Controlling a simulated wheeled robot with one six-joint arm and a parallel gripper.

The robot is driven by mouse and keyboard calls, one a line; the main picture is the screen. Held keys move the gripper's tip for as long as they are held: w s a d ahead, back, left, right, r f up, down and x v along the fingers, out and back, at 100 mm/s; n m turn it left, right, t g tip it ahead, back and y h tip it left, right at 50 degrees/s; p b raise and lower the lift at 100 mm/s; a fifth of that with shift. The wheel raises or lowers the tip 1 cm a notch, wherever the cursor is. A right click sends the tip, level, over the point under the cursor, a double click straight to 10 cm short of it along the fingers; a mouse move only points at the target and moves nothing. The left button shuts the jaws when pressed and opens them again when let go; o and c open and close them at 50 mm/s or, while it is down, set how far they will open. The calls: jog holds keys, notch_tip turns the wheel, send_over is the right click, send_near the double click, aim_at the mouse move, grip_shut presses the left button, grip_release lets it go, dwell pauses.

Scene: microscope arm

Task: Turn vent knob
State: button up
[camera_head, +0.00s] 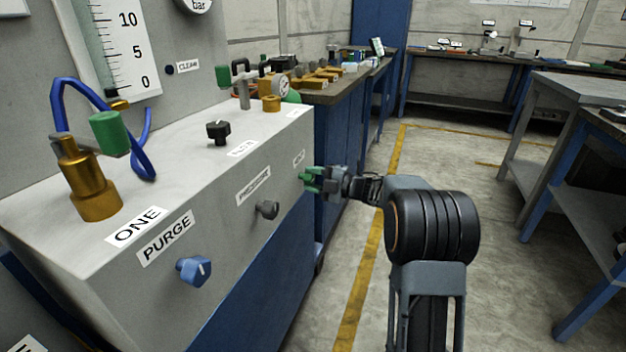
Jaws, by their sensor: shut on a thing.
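The front of a grey panel box (100,285) carries a row of knobs. My gripper (318,180) is at the far right end of this row, beside a small, partly hidden label (299,158). It is shut on a green knob (309,178), which I take to be the vent knob; the label is too small to read surely. The jaws cover much of the knob, so its pointer direction cannot be told. A blue purge knob (194,270) and a dark grey knob (267,209) sit further left on the same face, apart from my gripper.
On the box top stand a brass valve with a green handle (110,132), a black knob (218,132) and another green-handled valve (223,77). A blue hose (66,92) loops at left. A workbench (345,90) stands behind. The floor (500,200) at right is open.

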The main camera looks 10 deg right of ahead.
jog(key=o, duration=0.9)
jog(key=shift+o, duration=0.2)
jog(key=p+v, duration=0.4)
jog(key=v, duration=1)
